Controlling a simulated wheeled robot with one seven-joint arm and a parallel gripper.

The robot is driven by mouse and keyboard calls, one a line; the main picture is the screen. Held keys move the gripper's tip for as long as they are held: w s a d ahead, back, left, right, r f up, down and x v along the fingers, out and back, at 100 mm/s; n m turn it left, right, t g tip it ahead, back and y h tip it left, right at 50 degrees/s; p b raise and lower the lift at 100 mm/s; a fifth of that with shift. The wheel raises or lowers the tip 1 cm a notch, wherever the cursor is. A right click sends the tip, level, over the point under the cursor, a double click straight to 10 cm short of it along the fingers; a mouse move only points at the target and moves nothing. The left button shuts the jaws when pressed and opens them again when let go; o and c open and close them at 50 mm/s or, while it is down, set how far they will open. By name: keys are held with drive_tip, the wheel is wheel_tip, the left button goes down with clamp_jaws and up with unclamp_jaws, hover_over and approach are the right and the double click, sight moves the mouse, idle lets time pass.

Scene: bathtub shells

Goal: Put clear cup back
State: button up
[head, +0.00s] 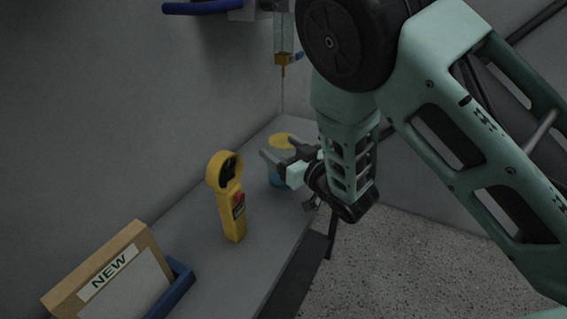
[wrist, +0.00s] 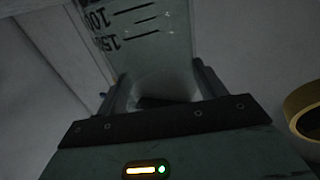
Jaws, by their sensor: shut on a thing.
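The clear cup (wrist: 152,50) fills the middle of the wrist view, see-through with dark measuring marks that read upside down. My gripper (wrist: 160,92) is shut on it, with one finger on each side. In the head view, my gripper (head: 279,150) is at the far end of the grey shelf (head: 195,215), its fingers pointing toward the wall. The cup is hard to make out there. I cannot tell whether it touches the shelf.
A yellow meter (head: 232,200) stands on the shelf nearer to me. A "NEW" box (head: 110,275) sits in a blue tray (head: 180,285) at the near left. A clear dispenser (head: 284,38) hangs above. A yellow ring (wrist: 306,112) is at the right of the wrist view.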

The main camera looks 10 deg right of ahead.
drive_tip(key=shift+f, duration=1.85)
drive_tip(key=shift+f, duration=0.2)
drive_tip(key=o, duration=1.3)
drive_tip(key=shift+r, duration=0.15)
